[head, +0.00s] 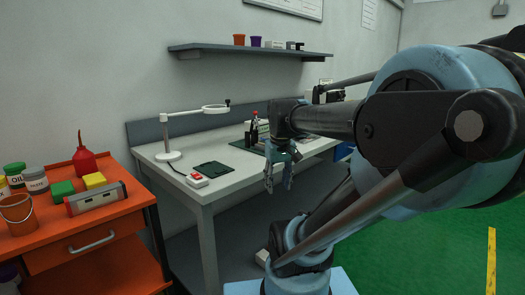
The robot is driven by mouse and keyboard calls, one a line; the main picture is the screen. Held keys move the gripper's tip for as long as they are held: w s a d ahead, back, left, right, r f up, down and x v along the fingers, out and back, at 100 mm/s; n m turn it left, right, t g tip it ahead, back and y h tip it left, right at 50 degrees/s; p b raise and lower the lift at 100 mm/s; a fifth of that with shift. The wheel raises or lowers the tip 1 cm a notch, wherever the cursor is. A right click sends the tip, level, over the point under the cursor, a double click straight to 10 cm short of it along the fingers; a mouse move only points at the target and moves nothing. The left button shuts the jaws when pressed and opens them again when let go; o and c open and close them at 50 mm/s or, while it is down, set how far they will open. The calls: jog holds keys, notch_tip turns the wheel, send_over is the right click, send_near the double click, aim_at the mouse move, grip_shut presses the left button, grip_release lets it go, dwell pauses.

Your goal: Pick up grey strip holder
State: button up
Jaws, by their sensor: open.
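I cannot single out a grey strip holder for sure. On the white workbench (222,185), a dark flat tray (213,168) and a small white block with red on top (197,180) lie near the front left. Farther right on the bench, a green mat (240,145) carries a dark bottle (254,130) and other small things, partly hidden by my arm. My gripper (278,184) points down, open and empty, in front of the bench's front edge in the picture. My arm hides the bench's right part.
A white lamp (168,137) stands on the bench. A wall shelf (245,50) hangs above. Green floor (420,250) is open at right.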

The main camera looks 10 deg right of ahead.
jog(key=w+r+n+g, duration=0.1)
jog(key=w+r+n, duration=0.2)
jog(key=w+r, duration=0.95)
jog(key=w+r+n+g, duration=0.1)
jog(key=w+r+n, duration=0.1)
jog(key=w+r, duration=1)
send_over(263, 146)
jog(key=f, duration=1.4)
jog(key=shift+w+a+f, duration=0.15)
jog(key=shift+w+f, duration=0.05)
jog(key=shift+f, duration=0.1)
jog(key=shift+d+f, duration=0.15)
jog(key=shift+f, duration=1.2)
jog(key=shift+d+f, duration=0.15)
jog(key=shift+f, duration=1.15)
jog(key=shift+c, duration=0.6)
grip_shut()
